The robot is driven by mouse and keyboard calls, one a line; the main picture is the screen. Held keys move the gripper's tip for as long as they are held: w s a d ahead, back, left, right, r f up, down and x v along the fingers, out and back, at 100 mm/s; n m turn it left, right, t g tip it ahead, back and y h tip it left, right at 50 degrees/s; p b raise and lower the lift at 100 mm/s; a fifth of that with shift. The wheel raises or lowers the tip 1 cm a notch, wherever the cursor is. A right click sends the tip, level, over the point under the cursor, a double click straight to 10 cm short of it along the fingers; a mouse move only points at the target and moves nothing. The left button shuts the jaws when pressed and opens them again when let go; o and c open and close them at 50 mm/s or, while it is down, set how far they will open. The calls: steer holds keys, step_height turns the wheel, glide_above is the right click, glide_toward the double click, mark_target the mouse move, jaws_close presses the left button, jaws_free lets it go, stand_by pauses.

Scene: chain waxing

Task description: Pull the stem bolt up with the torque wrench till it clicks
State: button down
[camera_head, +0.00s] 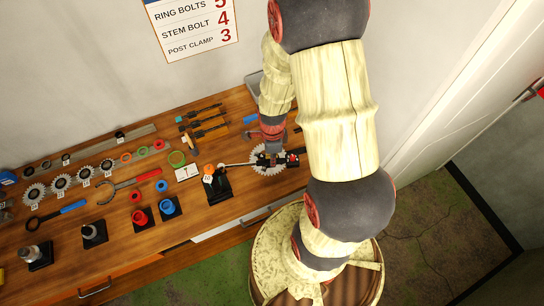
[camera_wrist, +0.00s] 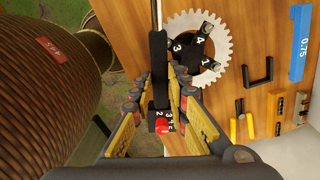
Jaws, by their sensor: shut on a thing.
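My gripper (camera_wrist: 162,88) is shut on a black bar (camera_wrist: 158,50), which I take to be the torque wrench. The bar passes between the yellow-padded fingers. A small black block with white numbers and a red end (camera_wrist: 162,126) shows at the near end, between the fingers. In the head view my gripper (camera_head: 270,147) is low over the bench by a toothed chainring (camera_head: 257,158). The chainring also shows in the wrist view (camera_wrist: 222,32), with numbered black arms close to the bar's right. I cannot make out the stem bolt or whether the wrench sits on it.
The wooden bench (camera_head: 120,240) holds several cogs, tools and small stands on the left. A black stand (camera_head: 219,190) is close left of my gripper. A wall sign (camera_head: 193,22) lists stem bolt 4. A blue block (camera_wrist: 299,42) and yellow-handled pliers (camera_wrist: 242,122) lie right of the chainring.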

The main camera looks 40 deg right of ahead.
steer(key=shift+s+a+m, duration=0.85)
steer(key=shift+s+m, duration=0.05)
steer(key=shift+s, duration=0.2)
steer(key=shift+s+a+m, duration=0.9)
steer(key=shift+s+a, duration=0.1)
steer(key=shift+s+a+m, duration=0.4)
steer(key=shift+a, duration=0.2)
steer(key=shift+s+a+m, duration=0.4)
steer(key=shift+a, duration=0.15)
